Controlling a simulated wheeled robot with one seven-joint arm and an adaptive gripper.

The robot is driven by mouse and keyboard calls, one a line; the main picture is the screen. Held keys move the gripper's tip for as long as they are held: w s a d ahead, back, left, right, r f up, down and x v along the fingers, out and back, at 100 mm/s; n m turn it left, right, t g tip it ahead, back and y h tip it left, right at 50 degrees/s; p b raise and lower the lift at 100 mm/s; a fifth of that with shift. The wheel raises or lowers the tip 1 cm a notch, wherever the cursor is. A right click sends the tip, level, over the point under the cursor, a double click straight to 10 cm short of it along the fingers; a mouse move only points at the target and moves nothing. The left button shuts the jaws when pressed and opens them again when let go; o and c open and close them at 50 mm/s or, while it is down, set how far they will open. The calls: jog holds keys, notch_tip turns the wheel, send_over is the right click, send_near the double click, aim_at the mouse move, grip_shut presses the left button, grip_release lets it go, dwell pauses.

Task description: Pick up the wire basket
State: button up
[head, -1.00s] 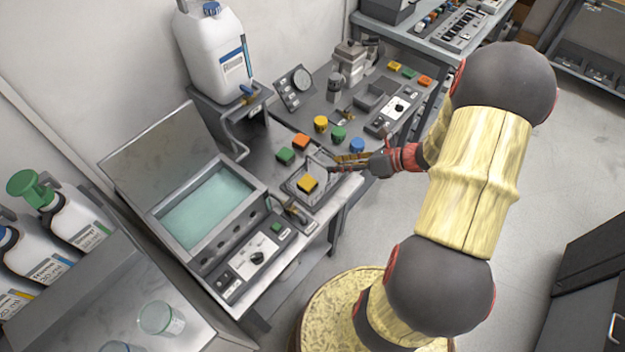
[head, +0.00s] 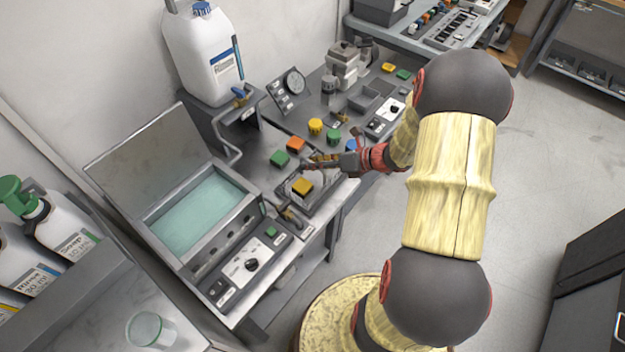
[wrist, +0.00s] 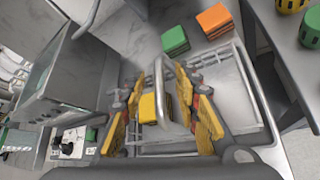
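The wire basket (head: 318,201) stands on the bench near its front edge, with a yellow block (head: 302,186) in it. In the wrist view the basket's wire rim (wrist: 243,78) and upright looped handle (wrist: 160,84) show, with the yellow block (wrist: 149,108) behind the handle. My gripper (head: 312,163) is above the basket. In the wrist view its yellow fingers (wrist: 157,98) are apart, one on each side of the handle. I see no clear contact with the handle. The fingers hide parts of the basket.
A green block (head: 280,158) and an orange block (head: 296,145) lie just behind the basket. A teal-filled bath (head: 200,212) with a raised lid is to the left. A white jug (head: 204,62) stands on a raised shelf behind. A yellow knob-like piece (head: 316,126) is farther back.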

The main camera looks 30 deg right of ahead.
jog(key=shift+c, duration=1.4)
grip_shut()
